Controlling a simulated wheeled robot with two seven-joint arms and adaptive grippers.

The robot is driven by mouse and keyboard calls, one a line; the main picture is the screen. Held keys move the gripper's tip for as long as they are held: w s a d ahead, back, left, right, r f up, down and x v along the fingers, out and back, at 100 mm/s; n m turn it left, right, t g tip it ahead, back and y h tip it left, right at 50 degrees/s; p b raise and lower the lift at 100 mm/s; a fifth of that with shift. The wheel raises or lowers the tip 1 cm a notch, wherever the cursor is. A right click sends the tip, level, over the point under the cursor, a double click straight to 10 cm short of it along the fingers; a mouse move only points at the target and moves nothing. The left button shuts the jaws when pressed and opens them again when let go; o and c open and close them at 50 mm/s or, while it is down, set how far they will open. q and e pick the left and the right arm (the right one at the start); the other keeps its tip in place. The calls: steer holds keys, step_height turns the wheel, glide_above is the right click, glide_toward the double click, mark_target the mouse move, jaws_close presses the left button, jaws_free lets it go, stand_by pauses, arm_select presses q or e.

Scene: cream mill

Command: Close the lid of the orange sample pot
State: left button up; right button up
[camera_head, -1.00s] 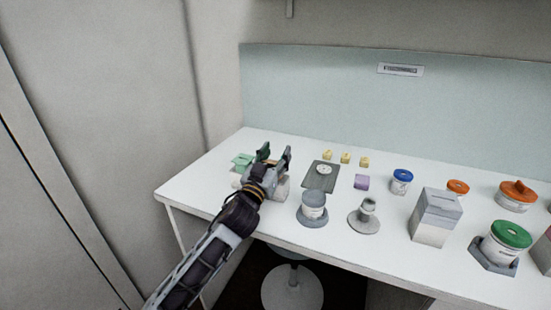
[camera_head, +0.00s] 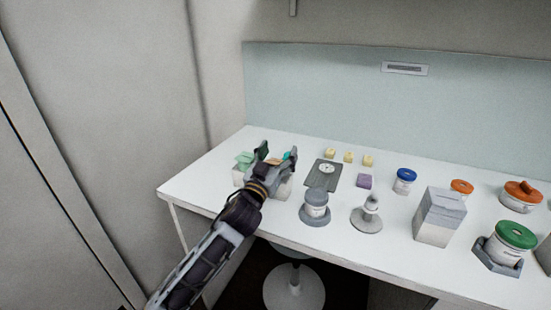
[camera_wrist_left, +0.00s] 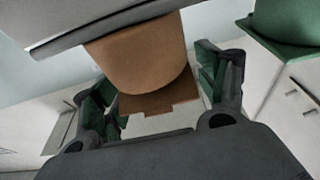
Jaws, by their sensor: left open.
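My left gripper (camera_head: 276,157) is open at the left end of the table, over a pale block-like thing (camera_head: 282,188) that it partly hides. In the left wrist view an orange-brown rounded body (camera_wrist_left: 145,60) with a flat tab-like piece (camera_wrist_left: 160,101) fills the space between the open fingers (camera_wrist_left: 160,95). I cannot tell whether the fingers touch it. A grey slab-like part (camera_wrist_left: 100,28) lies across its top in the picture; I cannot tell if this is a lid. My right gripper is not in view.
A green thing (camera_head: 244,159) stands left of the gripper; a teal thing (camera_head: 287,155) shows by its fingertips. A grey plate (camera_head: 322,182), grey-lidded jar (camera_head: 316,198), blue-lidded jar (camera_head: 405,176), orange-lidded jar (camera_head: 461,187) and larger orange-topped pot (camera_head: 521,190) stand rightward.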

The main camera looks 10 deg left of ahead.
arm_select(q)
steer(key=shift+s+f, duration=0.1)
steer(key=shift+s, duration=0.05)
steer(key=v, duration=1.1)
steer(key=shift+s+a, duration=0.15)
steer(key=shift+s, duration=0.15)
stand_by(0.5)
steer(key=shift+f, duration=0.1)
stand_by(0.4)
